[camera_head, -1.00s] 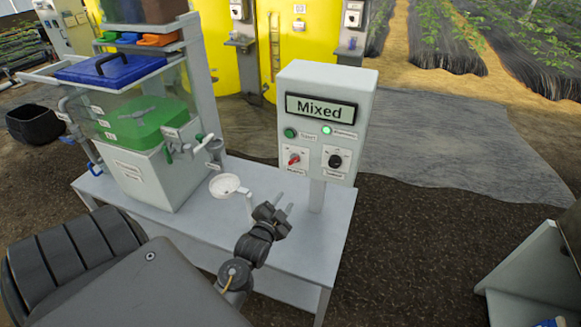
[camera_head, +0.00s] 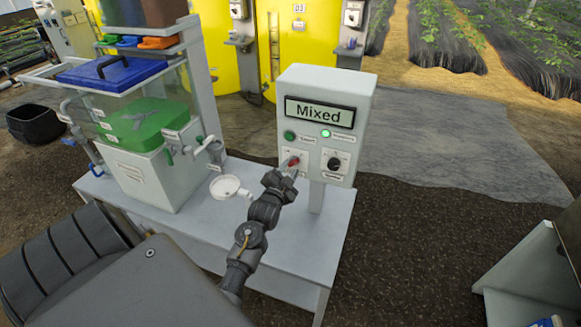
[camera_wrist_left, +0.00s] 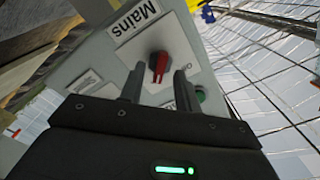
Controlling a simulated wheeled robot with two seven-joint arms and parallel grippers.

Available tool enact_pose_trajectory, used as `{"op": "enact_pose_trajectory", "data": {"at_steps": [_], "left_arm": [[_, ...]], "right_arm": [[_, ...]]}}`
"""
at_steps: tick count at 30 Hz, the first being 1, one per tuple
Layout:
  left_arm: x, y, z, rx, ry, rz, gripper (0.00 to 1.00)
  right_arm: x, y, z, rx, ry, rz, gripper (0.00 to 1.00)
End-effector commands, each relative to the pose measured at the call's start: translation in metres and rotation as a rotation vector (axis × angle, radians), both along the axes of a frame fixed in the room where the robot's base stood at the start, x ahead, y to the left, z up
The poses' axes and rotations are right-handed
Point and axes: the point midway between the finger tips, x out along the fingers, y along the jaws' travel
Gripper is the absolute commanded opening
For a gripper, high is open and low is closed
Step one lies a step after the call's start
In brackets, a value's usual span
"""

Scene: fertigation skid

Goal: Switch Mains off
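The grey control box (camera_head: 355,90) stands on a post on the bench, with a display reading "Mixed". The red Mains switch (camera_head: 294,162) is at its lower left, below a green button (camera_head: 290,135) and left of a black knob (camera_head: 335,163). In the left wrist view the red switch (camera_wrist_left: 159,67) sits under the "Mains" label (camera_wrist_left: 138,20). My left gripper (camera_head: 287,170) is at the box front by the switch. In the left wrist view its fingers (camera_wrist_left: 158,78) are open, on either side of the switch; contact cannot be told. My right gripper is not in view.
A clear tank with a blue lid (camera_head: 110,70) stands on the left of the bench (camera_head: 190,222). A white funnel-like dish (camera_head: 228,187) is left of my left gripper. A green lamp (camera_head: 325,133) is lit on the box.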

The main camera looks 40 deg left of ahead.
Motion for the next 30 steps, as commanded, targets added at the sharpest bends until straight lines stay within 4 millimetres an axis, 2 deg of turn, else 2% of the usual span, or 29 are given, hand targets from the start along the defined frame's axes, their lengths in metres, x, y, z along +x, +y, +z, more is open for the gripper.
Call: {"op": "enact_pose_trajectory", "data": {"at_steps": [5, 13, 21, 30], "left_arm": [[0.0100, 0.0039, 0.0007, 0.000, -0.001, 0.001, 0.33], [0.0110, 0.0038, 0.0001, 0.000, -0.002, 0.000, 0.33], [0.0109, 0.0035, 0.0000, -0.001, -0.001, -0.001, 0.00], [0.0109, 0.0034, 0.0003, -0.019, -0.007, -0.001, 0.00]], "right_arm": [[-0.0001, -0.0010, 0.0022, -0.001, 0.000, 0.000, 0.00], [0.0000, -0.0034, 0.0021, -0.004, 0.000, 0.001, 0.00], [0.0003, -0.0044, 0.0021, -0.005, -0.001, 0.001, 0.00], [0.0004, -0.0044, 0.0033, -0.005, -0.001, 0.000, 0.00]]}}
